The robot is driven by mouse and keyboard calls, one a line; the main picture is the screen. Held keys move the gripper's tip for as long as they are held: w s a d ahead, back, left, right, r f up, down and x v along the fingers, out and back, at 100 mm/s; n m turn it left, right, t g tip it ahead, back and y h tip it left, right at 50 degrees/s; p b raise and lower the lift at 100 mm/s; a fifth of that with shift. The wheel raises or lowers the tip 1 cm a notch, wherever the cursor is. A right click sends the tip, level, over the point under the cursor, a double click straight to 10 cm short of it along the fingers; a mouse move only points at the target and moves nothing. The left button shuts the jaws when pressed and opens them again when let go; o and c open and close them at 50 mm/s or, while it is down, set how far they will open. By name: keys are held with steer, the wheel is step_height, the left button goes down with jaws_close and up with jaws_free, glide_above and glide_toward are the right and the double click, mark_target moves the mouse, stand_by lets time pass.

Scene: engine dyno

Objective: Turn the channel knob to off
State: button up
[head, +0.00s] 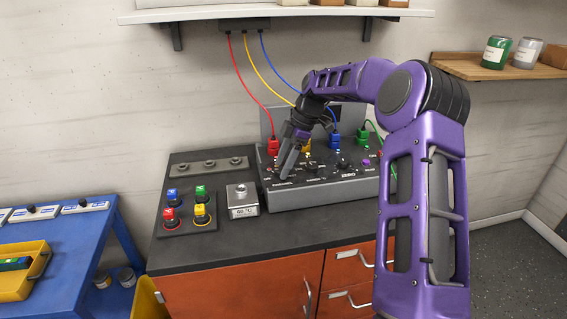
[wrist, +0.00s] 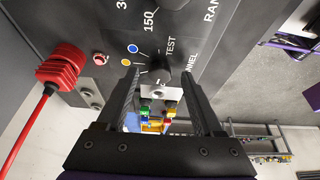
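The channel knob (wrist: 155,74) is a small black knob on the dark sloped panel of the control box (head: 325,190). In the wrist view, coloured dots and the lettering "TEST" and "CHANNEL" lie around it. My gripper (wrist: 159,76) is open, with one finger on each side of the knob. I cannot tell whether the fingers touch it. In the head view, my gripper (head: 284,172) points down at the left part of the panel and hides the knob.
A red plug (wrist: 60,70) sits near the left finger. Other knobs (head: 343,160) and coloured plugs are to the right. A grey 60 °C block (head: 242,202) and a button panel (head: 188,213) stand to the left on the dark worktop (head: 270,242).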

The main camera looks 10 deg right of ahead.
steer(key=shift+r, duration=0.1)
steer(key=v, duration=1.7)
steer(key=shift+d, duration=0.15)
